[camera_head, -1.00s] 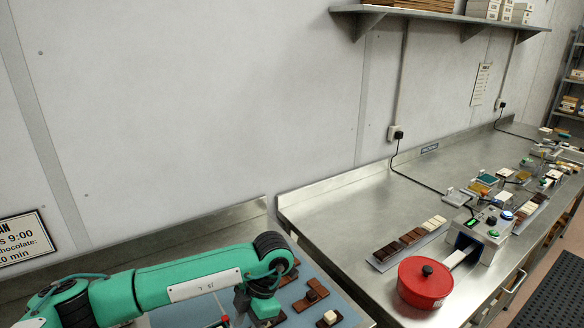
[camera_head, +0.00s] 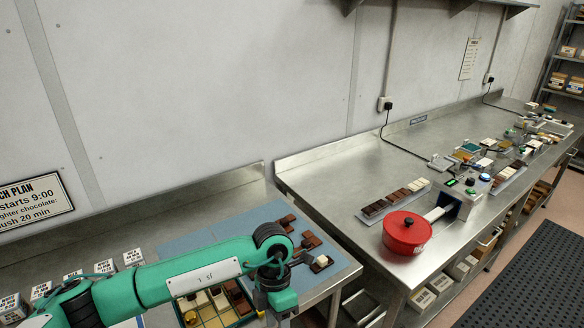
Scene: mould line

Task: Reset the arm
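My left arm (camera_head: 190,276) is green and reaches in from the left over the near bench. Its black and green wrist is bent downward at the right end. The fingertips are hidden behind the wrist or too small to make out, so I cannot tell if the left gripper (camera_head: 280,304) is open or shut. It is beside a tray with a grid of compartments (camera_head: 243,321) that holds white, brown and yellowish pieces, partly covered by the arm. My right gripper is not in view.
Chocolate pieces (camera_head: 311,241) lie on a blue-grey mat (camera_head: 195,238) right of the wrist. Small white boxes (camera_head: 103,267) stand at left. A red lidded pot (camera_head: 407,233), a chocolate tray (camera_head: 372,216) and a machine (camera_head: 466,198) are on the right bench (camera_head: 340,180).

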